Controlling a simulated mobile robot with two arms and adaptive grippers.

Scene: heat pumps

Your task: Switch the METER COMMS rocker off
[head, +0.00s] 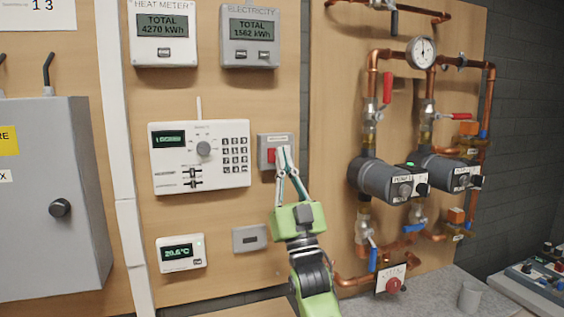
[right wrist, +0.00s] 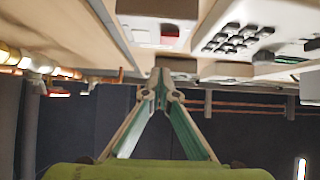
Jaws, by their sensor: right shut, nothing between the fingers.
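A small grey switch box (head: 263,146) with a red rocker (head: 271,155) sits on the wooden wall panel, right of the white keypad controller. Its label is too small to read. My right gripper (head: 284,152) is shut and empty, its tips in front of the box's right part, partly covering it. In the right wrist view, the shut fingertips (right wrist: 161,80) are below the red rocker (right wrist: 171,32) in the picture. I cannot tell whether they touch the box. My left gripper is not in view.
The keypad controller (head: 165,160) is left of the box. A grey blank plate (head: 249,239) and a thermostat (head: 181,253) are below. Copper pipes with pumps (head: 390,180) stand to the right. Heat and electricity meters (head: 249,38) are above.

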